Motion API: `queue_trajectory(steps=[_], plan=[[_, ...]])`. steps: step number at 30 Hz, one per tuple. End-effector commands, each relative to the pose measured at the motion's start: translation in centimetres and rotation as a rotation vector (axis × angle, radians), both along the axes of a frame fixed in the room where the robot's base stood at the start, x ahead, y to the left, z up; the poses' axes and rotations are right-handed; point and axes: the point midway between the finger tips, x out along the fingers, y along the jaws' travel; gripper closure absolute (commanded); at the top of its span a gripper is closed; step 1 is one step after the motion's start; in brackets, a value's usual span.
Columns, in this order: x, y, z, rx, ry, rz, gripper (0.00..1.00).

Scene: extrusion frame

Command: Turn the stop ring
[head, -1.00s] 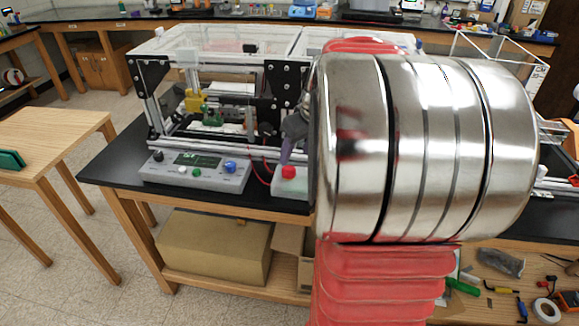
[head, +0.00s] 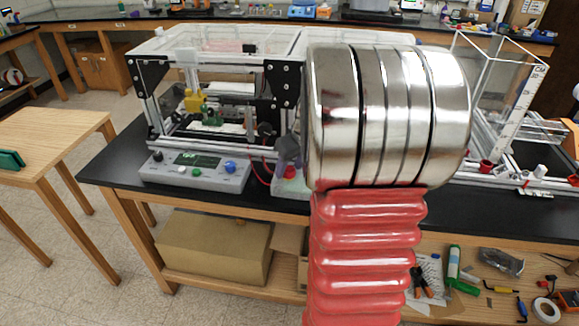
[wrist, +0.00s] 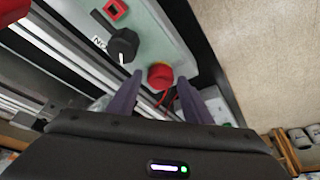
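A round red stop button with its ring (wrist: 161,76) stands on a pale control box (wrist: 172,38) in the wrist view. In the head view the red button (head: 290,172) shows small at the machine's front, partly behind my arm. My gripper (wrist: 160,77) is open. Its two dark purple fingers stand apart on either side of the button in the picture. I cannot tell how far the tips are above it, and no contact shows. A black knob (wrist: 123,45) and a red square part (wrist: 115,9) sit on the same box.
A control panel (head: 195,172) with a small screen and knobs is left of the button. The extrusion frame machine (head: 210,100) stands behind it. Red wires run by the box. Another clear-walled frame (head: 500,90) stands at right. The black bench top's left end is bare.

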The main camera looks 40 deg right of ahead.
Motion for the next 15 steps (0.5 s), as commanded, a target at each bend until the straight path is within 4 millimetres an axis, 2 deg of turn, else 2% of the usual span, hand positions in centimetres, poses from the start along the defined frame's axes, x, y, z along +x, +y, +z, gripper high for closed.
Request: queue_trajectory(steps=[1,15], plan=[[0.01,0.01,0.01,0.000,0.000,0.000,0.59],[0.02,0.02,0.04,0.000,0.000,0.001,0.91]])
